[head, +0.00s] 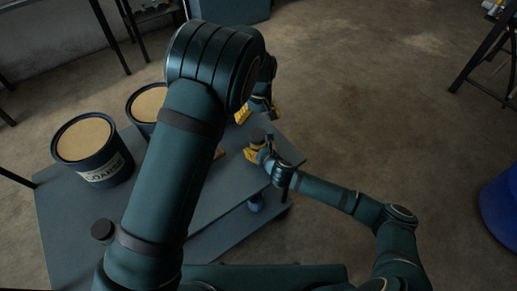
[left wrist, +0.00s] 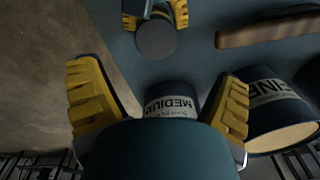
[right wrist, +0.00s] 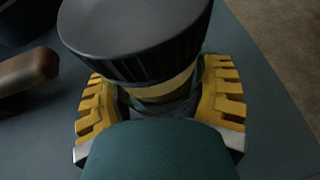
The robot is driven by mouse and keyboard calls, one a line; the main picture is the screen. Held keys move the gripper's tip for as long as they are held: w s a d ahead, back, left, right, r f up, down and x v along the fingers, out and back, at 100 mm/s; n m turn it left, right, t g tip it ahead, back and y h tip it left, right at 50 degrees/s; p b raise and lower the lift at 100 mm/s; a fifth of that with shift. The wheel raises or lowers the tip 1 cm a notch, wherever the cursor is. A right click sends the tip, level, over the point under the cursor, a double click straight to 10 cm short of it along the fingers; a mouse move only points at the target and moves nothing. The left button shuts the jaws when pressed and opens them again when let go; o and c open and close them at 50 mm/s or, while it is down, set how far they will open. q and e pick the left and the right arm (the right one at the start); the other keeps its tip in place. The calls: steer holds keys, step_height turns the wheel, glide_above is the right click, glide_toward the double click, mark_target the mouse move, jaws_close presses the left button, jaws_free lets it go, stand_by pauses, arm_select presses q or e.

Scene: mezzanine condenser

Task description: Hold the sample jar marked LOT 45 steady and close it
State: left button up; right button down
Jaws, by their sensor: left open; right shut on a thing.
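A sample jar (right wrist: 155,88) with a wide, dark, ribbed lid (right wrist: 135,30) and a sandy band below it is between my right gripper's yellow fingers (right wrist: 160,95). The lid covers its top; I cannot tell whether it is tightened. In the head view my right gripper (head: 256,153) holds the jar upright near the table's right edge, the dark lid (head: 258,135) uppermost. My left gripper (head: 259,110) is just beyond the jar, open and empty. In the left wrist view its fingers (left wrist: 160,80) are apart, with the lid (left wrist: 156,40) ahead of them. No LOT mark is readable.
A COARSE bin (head: 100,168) and another bin (head: 136,128) stand at the table's left. Containers marked MEDIUM (left wrist: 172,106) and FINE (left wrist: 275,95) show in the left wrist view. A wooden piece (left wrist: 265,32) lies nearby. A dark round object (head: 103,230) stands front left.

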mark_target(257, 135)
arm_select(q)
steer(key=shift+f, duration=0.1)
steer(key=shift+w+a+f, duration=0.1)
steer(key=shift+f, duration=1.85)
steer(key=shift+w+a+f, duration=0.1)
steer(key=shift+f, duration=1.85)
jaws_close()
arm_select(e)
steer(key=shift+r, duration=0.1)
arm_select(q)
steer(key=c, duration=1.2)
jaws_free()
steer(key=shift+o, duration=0.2)
step_height(257, 135, up, 12)
steer(key=shift+s+d, duration=0.25)
steer(key=shift+s, duration=0.05)
